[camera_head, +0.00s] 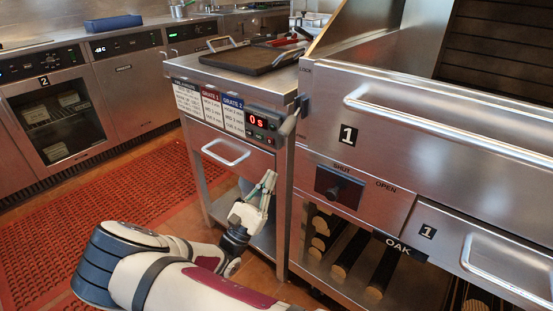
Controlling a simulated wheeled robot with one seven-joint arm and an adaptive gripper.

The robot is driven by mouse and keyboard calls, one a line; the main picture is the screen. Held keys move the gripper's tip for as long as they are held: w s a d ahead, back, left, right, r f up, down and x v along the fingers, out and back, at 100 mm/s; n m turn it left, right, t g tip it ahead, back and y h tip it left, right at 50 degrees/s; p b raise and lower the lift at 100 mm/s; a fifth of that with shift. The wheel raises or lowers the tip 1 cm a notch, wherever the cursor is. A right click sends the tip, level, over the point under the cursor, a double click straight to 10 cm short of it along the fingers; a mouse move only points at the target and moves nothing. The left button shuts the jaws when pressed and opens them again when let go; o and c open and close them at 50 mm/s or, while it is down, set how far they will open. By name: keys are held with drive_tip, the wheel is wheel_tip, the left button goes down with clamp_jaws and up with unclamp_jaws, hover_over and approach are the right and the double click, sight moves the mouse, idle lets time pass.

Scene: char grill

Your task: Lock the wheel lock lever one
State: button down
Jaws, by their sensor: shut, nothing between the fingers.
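My gripper (268,180) is shut and empty. It is in front of the small steel cart (213,171), below the cart's drawer handle (226,152), with its fingers pointing up. I cannot make out a wheel lock lever with certainty. The cart's lower parts are partly hidden behind my arm, and no wheel shows clearly. A grey angled piece (289,126) sticks out at the upper front corner between the cart and the grill (420,150); I cannot tell what it is.
The grill marked 1 stands close on the right, with a knob (339,189), a long handle and logs (350,250) on its lower shelf. A tray (263,58) lies on the cart top. A red mat (100,190) covers open floor at left.

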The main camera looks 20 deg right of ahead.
sight(291, 122)
drive_tip(key=w+d+r+b, duration=0.1)
drive_tip(key=d+r, duration=0.3)
drive_tip(key=r, duration=0.5)
drive_tip(key=shift+w+d+r+b, duration=0.35)
drive_tip(key=shift+w+r+b, duration=0.05)
drive_tip(key=shift+b, duration=0.4)
drive_tip(key=shift+s+a+r+g+y+p, duration=0.4)
drive_tip(key=shift+y+p, duration=0.5)
drive_tip(key=shift+p, duration=1.35)
drive_tip(key=shift+a+r, duration=0.1)
drive_tip(key=shift+a, duration=0.05)
wheel_tip(291, 122, up, 7)
drive_tip(key=s+a+g+y+p, duration=0.2)
drive_tip(key=g+y+p, duration=0.3)
drive_tip(key=p, duration=1.5)
drive_tip(key=y, duration=0.4)
drive_tip(key=shift+a+n+g, duration=0.3)
drive_tip(key=shift+n, duration=0.1)
drive_tip(key=shift+w+p, duration=0.1)
drive_tip(key=shift+p, duration=0.2)
